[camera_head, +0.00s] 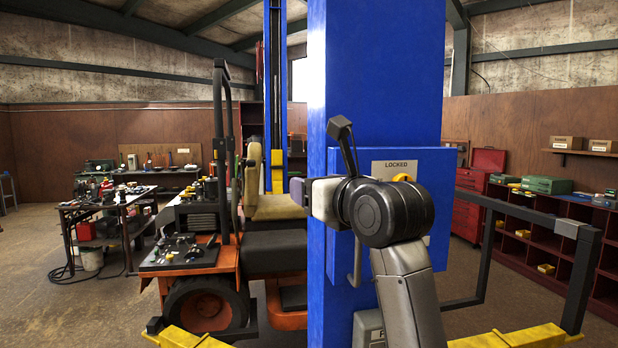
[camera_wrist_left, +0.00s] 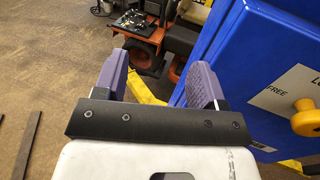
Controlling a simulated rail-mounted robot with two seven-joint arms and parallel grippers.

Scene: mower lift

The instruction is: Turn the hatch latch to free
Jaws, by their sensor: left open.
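The hatch is a blue box (camera_head: 436,165) on a tall blue post (camera_head: 375,60). A label reading LOCKED (camera_head: 385,167) is on its face. The top of the yellow latch (camera_head: 402,178) shows just under that label; my left arm hides the rest. In the left wrist view the yellow latch (camera_wrist_left: 307,118) is at the right edge, partly cut off, with FREE (camera_wrist_left: 279,88) to its left. My left gripper (camera_wrist_left: 160,78) is open and empty, its purple fingers apart, left of the latch and not touching it. In the head view one purple finger (camera_head: 297,190) shows beside the post.
An orange mower (camera_head: 200,262) stands left behind the post. Yellow lift arms (camera_head: 515,337) and a dark frame (camera_head: 583,265) are low at the right. Open floor (camera_head: 50,300) lies at the left.

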